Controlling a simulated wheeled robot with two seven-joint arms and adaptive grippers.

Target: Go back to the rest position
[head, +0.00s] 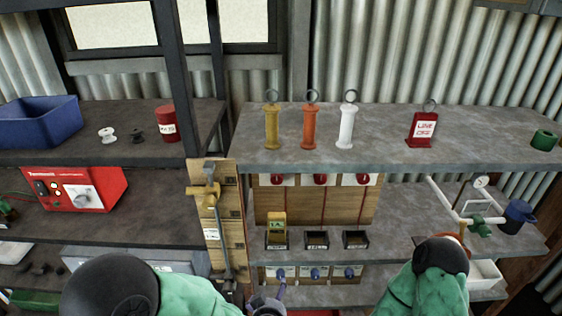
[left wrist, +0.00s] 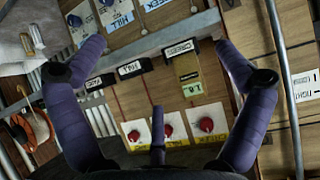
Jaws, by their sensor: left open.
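My left gripper (head: 267,303) shows in part at the bottom centre of the head view, in front of the lower shelf with blue knobs. In the left wrist view my left gripper (left wrist: 158,60) has its purple fingers spread wide with nothing between them touching. Behind it, apart from the fingers, are black labelled trays and a yellow meter (left wrist: 188,75) in one of them. The meter (head: 277,230) also shows in the head view. My right arm (head: 430,285) shows at the bottom right; its gripper is out of view.
Yellow (head: 271,128), orange (head: 310,128) and white (head: 347,127) ringed handles stand on the top shelf (head: 385,150), with a red tag block (head: 422,128). A wooden board (head: 228,220) stands left of the trays. A white pipe frame (head: 466,208) stands at right.

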